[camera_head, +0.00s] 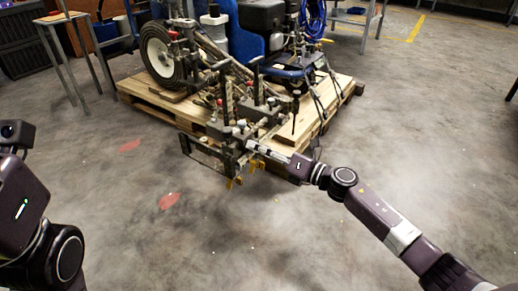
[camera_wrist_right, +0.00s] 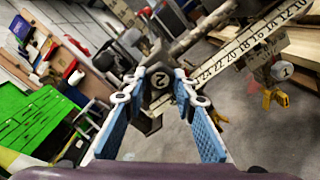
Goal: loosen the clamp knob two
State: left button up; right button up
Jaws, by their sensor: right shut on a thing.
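Clamp knob two (camera_wrist_right: 158,80) is a dark knob with a white round face marked 2. It sits between the fingertips of my right gripper (camera_wrist_right: 160,87) in the right wrist view. The blue-padded fingers are shut on its sides. In the head view my right gripper (camera_head: 252,146) reaches from the right to the front bar of the line striper (camera_head: 225,125); the knob is too small to make out there. Part of my left arm shows at the left edge, but its gripper is not visible.
A knob marked 1 (camera_wrist_right: 285,71) and a numbered ruler bar (camera_wrist_right: 245,45) are close by in the wrist view. The striper stands on a wooden pallet (camera_head: 130,90). Yellow spray tips (camera_head: 230,183) hang under the bar. The floor in front is clear, with red marks.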

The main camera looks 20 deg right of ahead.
jog(key=shift+f, duration=0.15)
jog(key=o, duration=1.1)
jog(key=shift+o, duration=0.2)
jog(key=shift+s, duration=0.1)
jog(key=v, duration=1.2)
